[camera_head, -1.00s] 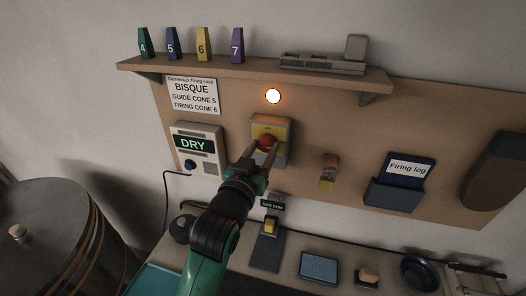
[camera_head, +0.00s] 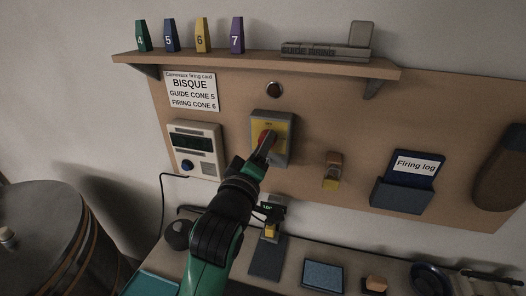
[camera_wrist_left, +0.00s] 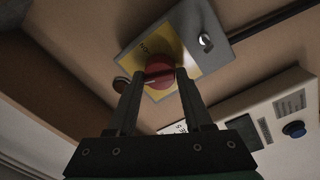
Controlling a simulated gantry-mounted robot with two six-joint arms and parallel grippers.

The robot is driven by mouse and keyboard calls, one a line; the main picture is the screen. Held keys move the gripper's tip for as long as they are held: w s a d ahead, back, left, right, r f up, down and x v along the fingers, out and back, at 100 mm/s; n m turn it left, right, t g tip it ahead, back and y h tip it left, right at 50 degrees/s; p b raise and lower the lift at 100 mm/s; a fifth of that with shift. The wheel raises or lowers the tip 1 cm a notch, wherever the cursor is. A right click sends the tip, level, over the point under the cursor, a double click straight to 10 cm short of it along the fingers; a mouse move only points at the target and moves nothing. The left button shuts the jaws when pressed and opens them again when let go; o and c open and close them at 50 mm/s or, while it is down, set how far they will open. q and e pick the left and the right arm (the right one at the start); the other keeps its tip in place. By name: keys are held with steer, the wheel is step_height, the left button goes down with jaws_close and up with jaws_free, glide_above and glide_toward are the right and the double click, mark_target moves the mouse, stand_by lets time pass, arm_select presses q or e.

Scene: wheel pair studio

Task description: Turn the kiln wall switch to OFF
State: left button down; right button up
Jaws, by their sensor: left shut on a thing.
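The kiln wall switch is a grey box with a yellow face (camera_head: 281,128) on the wall board; its wording is too small to read well in the head view. Its red knob (camera_head: 264,136) is partly hidden by my left gripper (camera_head: 263,147). In the left wrist view the knob (camera_wrist_left: 159,70) sits between the two fingers of the left gripper (camera_wrist_left: 159,80), which is shut on it. Lettering like "ON" shows on the yellow plate (camera_wrist_left: 187,44) in that view. The round lamp (camera_head: 274,90) above the switch is dark. My right gripper is not in view.
A controller box (camera_head: 195,148) with a blank display is left of the switch. A shelf (camera_head: 260,64) with numbered cones is above. A wooden-looking block (camera_head: 333,170) and a Firing log holder (camera_head: 398,196) are to the right. A kiln drum (camera_head: 48,235) stands lower left.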

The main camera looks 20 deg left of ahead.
arm_select(q)
steer(key=n+b, duration=0.1)
steer(key=n, duration=0.3)
steer(key=shift+f+b, duration=0.1)
steer(key=shift+b, duration=0.3)
steer(key=shift+n+y, duration=0.3)
steer(key=shift+c, duration=1.6)
jaws_free()
